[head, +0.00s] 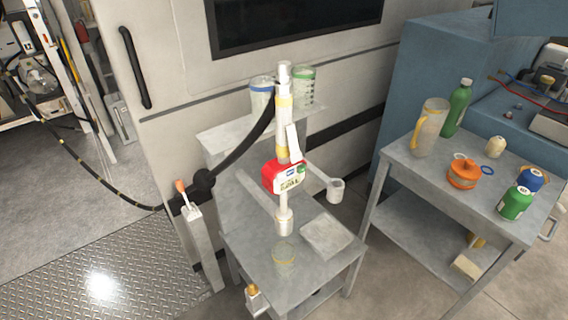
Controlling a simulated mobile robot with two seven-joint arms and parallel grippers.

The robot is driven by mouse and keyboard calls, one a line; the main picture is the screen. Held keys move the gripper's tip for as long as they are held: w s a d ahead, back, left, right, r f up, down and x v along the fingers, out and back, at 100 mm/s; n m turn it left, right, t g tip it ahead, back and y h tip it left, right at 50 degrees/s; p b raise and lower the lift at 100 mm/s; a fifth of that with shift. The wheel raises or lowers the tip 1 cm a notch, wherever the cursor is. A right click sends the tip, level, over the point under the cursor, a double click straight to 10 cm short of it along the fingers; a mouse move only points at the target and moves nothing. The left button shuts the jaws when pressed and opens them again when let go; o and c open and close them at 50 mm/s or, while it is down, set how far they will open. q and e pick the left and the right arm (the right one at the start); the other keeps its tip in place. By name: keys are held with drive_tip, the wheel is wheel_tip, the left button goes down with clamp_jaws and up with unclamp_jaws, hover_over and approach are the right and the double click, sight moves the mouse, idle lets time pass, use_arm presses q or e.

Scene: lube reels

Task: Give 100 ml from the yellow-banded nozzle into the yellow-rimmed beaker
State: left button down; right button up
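The yellow-banded nozzle (285,101) stands upright over the small grey table, with a red meter body (271,178) and a small display. The liquid level in the beaker is too small to read. Neither of my grippers is in view.
A black hose (246,149) runs between the nozzle and the left side. Blue-rimmed (262,86) and green-rimmed (304,74) beakers stand on a shelf behind. The right cart (403,164) holds a jug, bottles and an orange container.

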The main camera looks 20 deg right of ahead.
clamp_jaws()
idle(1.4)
